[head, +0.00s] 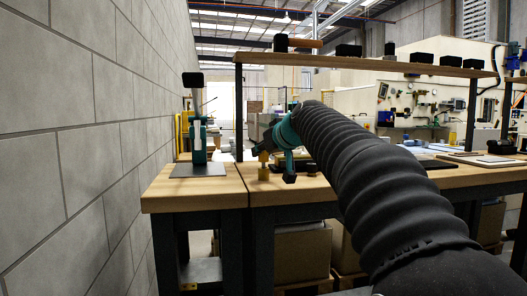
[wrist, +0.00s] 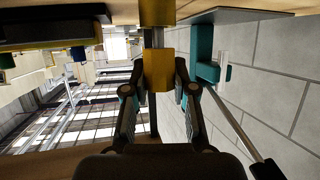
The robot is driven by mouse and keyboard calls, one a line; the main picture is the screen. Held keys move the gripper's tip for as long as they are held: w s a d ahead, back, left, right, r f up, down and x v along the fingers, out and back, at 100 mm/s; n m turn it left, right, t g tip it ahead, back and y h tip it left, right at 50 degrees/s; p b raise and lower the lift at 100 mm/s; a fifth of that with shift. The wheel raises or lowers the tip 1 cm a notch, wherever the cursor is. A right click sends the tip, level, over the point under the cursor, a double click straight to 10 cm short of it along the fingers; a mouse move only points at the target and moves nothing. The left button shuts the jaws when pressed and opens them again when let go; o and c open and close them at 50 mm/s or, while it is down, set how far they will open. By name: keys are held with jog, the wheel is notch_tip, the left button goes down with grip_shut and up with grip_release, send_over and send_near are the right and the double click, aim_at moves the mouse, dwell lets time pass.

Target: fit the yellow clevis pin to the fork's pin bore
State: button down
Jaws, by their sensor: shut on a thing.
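My gripper (wrist: 159,84) is shut on a yellow piece (wrist: 158,70), which looks like the clevis pin, in the middle of the wrist view. A narrow grey section joins this piece to a second yellow part (wrist: 157,12) at the top edge of that view. In the head view my gripper (head: 268,146) is above the wooden bench, with the yellow piece (head: 263,157) at its tip. A yellow part (head: 263,173) shows directly below it, at the bench top. I cannot tell whether they are one thing. I cannot make out the fork or its pin bore for certain.
A teal lever device (head: 197,140) stands on a dark plate (head: 198,170) at the left; its teal body (wrist: 205,58) is close beside my gripper in the wrist view. A block wall (head: 70,130) bounds the left. A raised shelf (head: 370,64) runs behind the bench.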

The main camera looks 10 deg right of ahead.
jog(key=shift+r, duration=0.2)
jog(key=shift+r+p, duration=0.35)
jog(key=shift+r+p, duration=0.9)
jog(key=shift+r, duration=0.15)
jog(key=shift+r+p, duration=1.2)
jog(key=shift+r, duration=0.3)
jog(key=shift+f, duration=0.1)
jog(key=c, duration=1.5)
grip_release()
grip_shut()
